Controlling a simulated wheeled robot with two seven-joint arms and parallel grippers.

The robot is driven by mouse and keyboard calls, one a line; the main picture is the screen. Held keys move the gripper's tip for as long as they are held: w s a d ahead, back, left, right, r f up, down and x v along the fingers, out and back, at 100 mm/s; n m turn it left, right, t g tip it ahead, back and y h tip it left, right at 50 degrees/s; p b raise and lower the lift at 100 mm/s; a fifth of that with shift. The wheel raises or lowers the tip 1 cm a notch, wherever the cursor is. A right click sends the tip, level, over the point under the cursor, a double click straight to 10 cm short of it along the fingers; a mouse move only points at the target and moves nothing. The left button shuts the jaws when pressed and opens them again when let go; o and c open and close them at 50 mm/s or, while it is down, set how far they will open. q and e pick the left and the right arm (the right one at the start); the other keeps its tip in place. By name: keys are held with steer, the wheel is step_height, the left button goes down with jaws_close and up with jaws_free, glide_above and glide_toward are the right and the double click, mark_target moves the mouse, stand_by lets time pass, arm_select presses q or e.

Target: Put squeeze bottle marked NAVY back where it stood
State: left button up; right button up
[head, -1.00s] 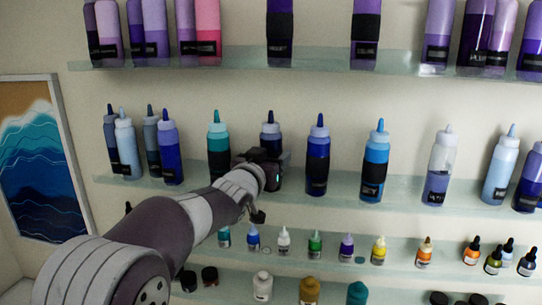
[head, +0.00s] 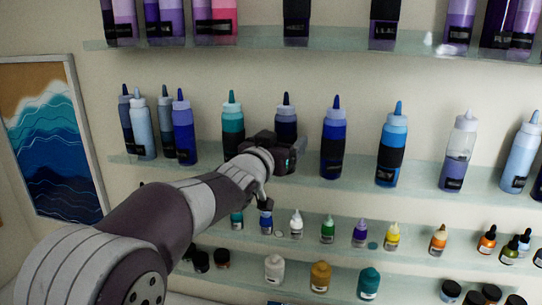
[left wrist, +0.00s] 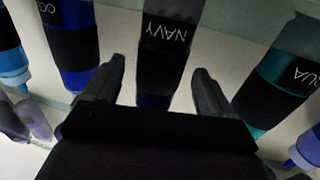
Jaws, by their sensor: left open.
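The squeeze bottle marked NAVY (head: 286,120) stands upright on the glass shelf with the bottles, dark blue with a black band and a pale-ringed cap. My left gripper (head: 277,152) is in front of it and hides its lower part in the head view. In the left wrist view, the NAVY bottle (left wrist: 165,60) appears upside down between the two spread fingers of my left gripper (left wrist: 161,70). The fingers are open, with a visible gap to the bottle on each side. My right gripper is in neither view.
A teal bottle (head: 232,120) stands close on the left and a blue bottle (head: 333,140) on the right; both flank the gripper. Small dropper bottles stand on the shelf (head: 340,240) below. Purple bottles stand on the shelf (head: 260,37) above. A wave picture (head: 55,140) hangs at left.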

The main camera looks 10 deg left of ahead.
arm_select(q)
steer(key=s+a+b, duration=0.2)
steer(key=s, duration=0.7)
steer(key=s+a+f+n+g+y, duration=0.1)
steer(key=s+a+f+g+y, duration=0.2)
steer(key=f, duration=0.8)
steer(key=s+f+n+g, duration=0.15)
steer(key=f+g, duration=0.35)
steer(key=f, duration=0.6)
steer(key=s+f+g, duration=0.8)
steer(key=s+f, duration=0.7)
steer(key=s, duration=0.3)
step_height(320, 180, down, 7)
steer(key=b, duration=0.6)
steer(key=shift+r, duration=0.15)
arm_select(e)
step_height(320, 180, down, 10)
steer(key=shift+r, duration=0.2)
arm_select(q)
steer(key=shift+m, duration=0.25)
